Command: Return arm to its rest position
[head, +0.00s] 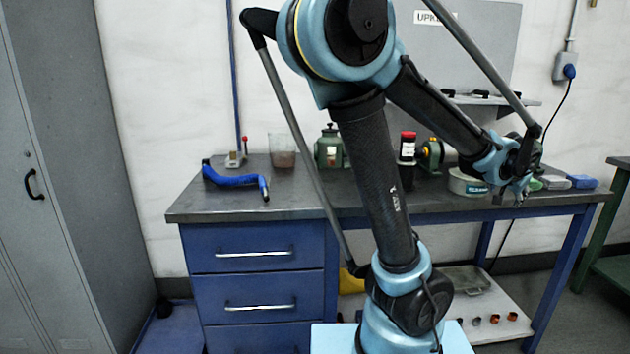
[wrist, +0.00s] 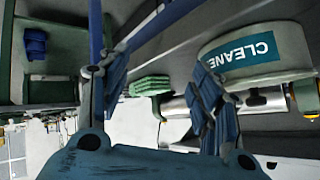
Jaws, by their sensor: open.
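My arm is extended over the right half of the workbench (head: 300,205). My gripper (head: 519,192) hangs at the arm's end near the bench's right part, beside a round tub (head: 466,183). In the wrist view my gripper (wrist: 155,75) has its two blue fingers spread apart with nothing held between them. A green pad (wrist: 151,85) shows in the gap beyond the fingers.
On the bench stand a blue hose-like tool (head: 232,179), a beaker (head: 282,150), a green bottle (head: 328,148), a red-capped dark bottle (head: 407,147) and a green motor (head: 431,154). A blue block (head: 582,182) lies at the right end. A grey locker (head: 70,150) stands left.

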